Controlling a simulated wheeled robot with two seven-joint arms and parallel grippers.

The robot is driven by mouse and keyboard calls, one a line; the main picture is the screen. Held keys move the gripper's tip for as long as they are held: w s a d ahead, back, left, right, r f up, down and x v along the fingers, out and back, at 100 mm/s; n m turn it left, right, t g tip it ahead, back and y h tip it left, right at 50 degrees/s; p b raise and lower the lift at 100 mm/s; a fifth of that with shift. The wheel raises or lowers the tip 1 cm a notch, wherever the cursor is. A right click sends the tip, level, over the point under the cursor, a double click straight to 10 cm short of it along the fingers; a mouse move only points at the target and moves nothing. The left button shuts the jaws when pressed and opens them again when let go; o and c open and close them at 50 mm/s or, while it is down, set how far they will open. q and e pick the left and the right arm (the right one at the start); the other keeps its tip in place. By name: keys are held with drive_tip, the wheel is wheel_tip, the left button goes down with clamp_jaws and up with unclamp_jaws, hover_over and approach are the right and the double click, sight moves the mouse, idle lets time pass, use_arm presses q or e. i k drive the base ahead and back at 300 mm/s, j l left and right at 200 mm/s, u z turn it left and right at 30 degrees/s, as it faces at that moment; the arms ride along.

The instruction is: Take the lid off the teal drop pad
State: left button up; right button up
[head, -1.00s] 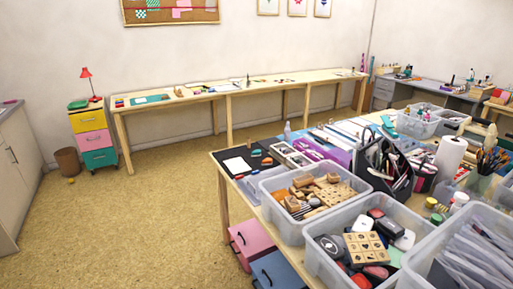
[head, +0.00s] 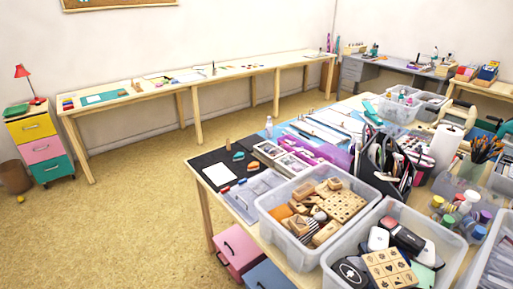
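A small teal pad (head: 238,156) lies on the black mat (head: 207,159) at the near table's left end. It looks rounded, but it is too small to tell its exact shape or where its lid sits. Neither of my grippers shows in the head view.
White paper (head: 219,174) and a small wooden stamp (head: 228,144) are on the mat. A clear bin of wooden stamps (head: 268,207) and a bin of inkpads (head: 333,256) stand nearer. Open floor (head: 110,225) lies left of the table (head: 205,212).

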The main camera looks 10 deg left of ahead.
sight(239, 155)
drive_tip(key=i+j+z, duration=0.45)
drive_tip(key=j, duration=0.35)
drive_tip(key=i+j+z, duration=0.2)
drive_tip(key=j+z, duration=0.3)
drive_tip(key=j, duration=0.4)
drive_tip(key=i+j+z, duration=0.1)
drive_tip(key=j+z, duration=0.35)
drive_tip(key=j, duration=0.55)
drive_tip(key=j+z, duration=0.45)
drive_tip(key=j, duration=0.55)
drive_tip(key=k+j+z, duration=0.25)
drive_tip(key=j+z, duration=0.25)
drive_tip(key=j, duration=0.45)
